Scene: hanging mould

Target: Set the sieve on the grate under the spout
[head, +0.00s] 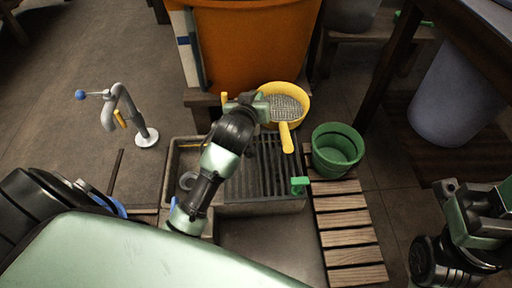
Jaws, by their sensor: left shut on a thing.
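The sieve (285,104) is a yellow round bowl with a grey mesh and a yellow handle pointing toward me. It is at the far edge of the grate, in front of the orange barrel. My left gripper (262,106) is shut on its left rim. I cannot tell whether the sieve touches anything below. The grate (262,178) is a set of dark bars over a grey stone basin, partly covered by my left arm. No spout shows clearly above the grate. My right gripper (490,212) is at the lower right, away from the sieve; its jaw opening is unclear.
An orange barrel (250,45) stands behind the grate. A green bucket (337,149) stands right of it on wooden slats (345,222). A small green piece (299,185) is at the grate's right edge. A grey bent pipe (128,104) with a blue knob stands left.

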